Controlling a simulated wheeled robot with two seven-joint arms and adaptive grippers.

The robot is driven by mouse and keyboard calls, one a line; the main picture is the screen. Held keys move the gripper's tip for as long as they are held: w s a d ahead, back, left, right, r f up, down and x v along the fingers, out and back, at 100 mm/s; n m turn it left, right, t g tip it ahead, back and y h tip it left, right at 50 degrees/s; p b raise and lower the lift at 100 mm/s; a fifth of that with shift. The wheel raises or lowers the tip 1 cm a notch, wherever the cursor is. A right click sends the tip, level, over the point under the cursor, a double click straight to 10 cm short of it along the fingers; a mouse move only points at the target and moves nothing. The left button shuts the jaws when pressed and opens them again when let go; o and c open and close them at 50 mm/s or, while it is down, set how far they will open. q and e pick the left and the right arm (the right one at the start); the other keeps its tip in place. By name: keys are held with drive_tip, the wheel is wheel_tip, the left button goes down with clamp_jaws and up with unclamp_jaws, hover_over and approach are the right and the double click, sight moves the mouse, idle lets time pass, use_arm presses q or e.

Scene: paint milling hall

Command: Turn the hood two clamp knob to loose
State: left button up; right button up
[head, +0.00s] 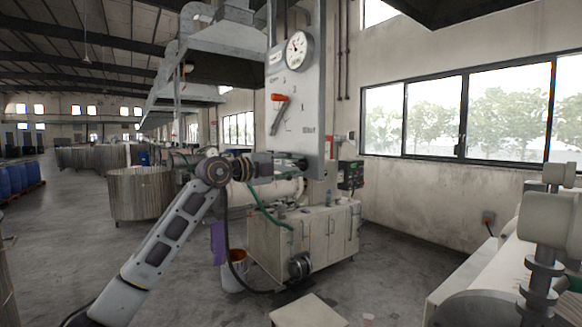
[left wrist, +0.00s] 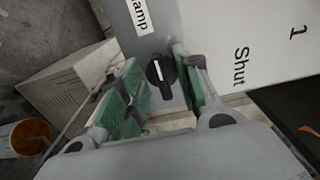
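The hood panel (head: 297,110) is a tall grey plate with an orange lever and a round gauge. In the left wrist view a black clamp knob (left wrist: 160,72) with a pale pointer line sits on this panel's face, near a label (left wrist: 140,14) reading "amp", its start cut off. My left gripper (left wrist: 153,87) has its green-padded fingers apart, one on each side of the knob; I cannot tell whether either touches it. In the head view my left gripper (head: 296,165) is at the panel's lower edge and hides the knob. My right gripper is not in view.
The orange lever (head: 279,98) stands out from the panel above my left gripper. A pale cabinet (head: 318,238) and a bucket (head: 233,272) with orange contents are below. A pale machine-like body (head: 545,225) is at the right. Floor between is mostly clear.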

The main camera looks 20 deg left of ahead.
use_arm(q)
drive_tip(key=v, duration=1.2)
idle(0.5)
drive_tip(key=shift+m, duration=0.3)
idle(0.3)
